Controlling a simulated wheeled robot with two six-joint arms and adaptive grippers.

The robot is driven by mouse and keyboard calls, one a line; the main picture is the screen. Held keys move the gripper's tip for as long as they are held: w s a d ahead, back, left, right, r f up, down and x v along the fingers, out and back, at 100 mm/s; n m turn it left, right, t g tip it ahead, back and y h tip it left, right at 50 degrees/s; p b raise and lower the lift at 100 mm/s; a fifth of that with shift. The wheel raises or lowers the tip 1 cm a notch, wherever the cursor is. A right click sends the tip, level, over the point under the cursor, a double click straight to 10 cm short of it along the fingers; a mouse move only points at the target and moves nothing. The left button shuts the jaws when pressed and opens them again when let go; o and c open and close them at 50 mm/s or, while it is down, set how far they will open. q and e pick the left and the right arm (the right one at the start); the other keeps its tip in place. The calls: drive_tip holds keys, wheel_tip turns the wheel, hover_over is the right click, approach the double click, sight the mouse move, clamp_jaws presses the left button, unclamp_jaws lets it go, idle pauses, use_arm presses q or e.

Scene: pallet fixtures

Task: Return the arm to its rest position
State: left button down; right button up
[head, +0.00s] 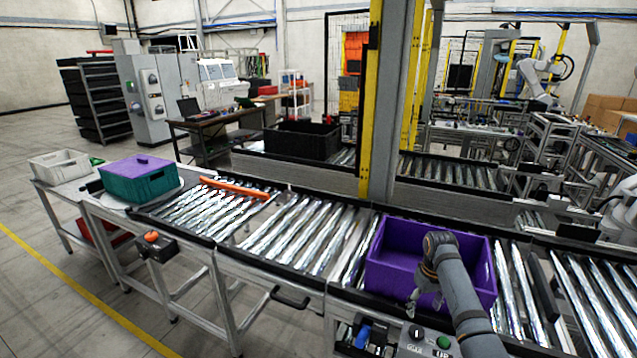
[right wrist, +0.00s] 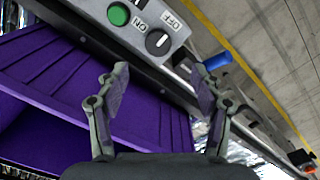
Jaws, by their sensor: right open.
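My right arm comes in from the lower right of the head view. My right gripper (head: 425,300) is over the near part of a purple crate (head: 400,243) on the roller conveyor. In the right wrist view the two fingers of my right gripper (right wrist: 160,85) stand wide apart with nothing between them. The purple crate's wall (right wrist: 60,75) lies beyond and to the left of the fingers there. The crate looks empty where I can see into it; my arm hides part of it. My left gripper is not in view.
A yellow post (head: 385,100) rises behind the conveyor. A green crate with a purple lid (head: 140,180) stands at the left.

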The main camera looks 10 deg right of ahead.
drive_tip(key=s+a+f, duration=0.4)
drive_tip(key=s+f, duration=0.2)
drive_tip(key=s+a+r+t, duration=0.2)
drive_tip(key=s+a, duration=0.2)
drive_tip(key=s, duration=0.7)
drive_tip(key=s+a+r+t, duration=0.1)
drive_tip(key=s+a, duration=0.3)
drive_tip(key=s, duration=0.7)
wheel_tip(320, 180, down, 28)
drive_tip(key=s+d+b, duration=0.2)
drive_tip(key=b, duration=0.3)
drive_tip(key=s+d+f+m+g+b, duration=0.1)
drive_tip(key=s+f+b, duration=0.3)
drive_tip(key=s+f, duration=1.5)
wheel_tip(320, 180, down, 4)
drive_tip(key=shift+d+g+h, duration=0.25)
drive_tip(key=shift+g+h, duration=0.05)
drive_tip(key=shift+g, duration=0.2)
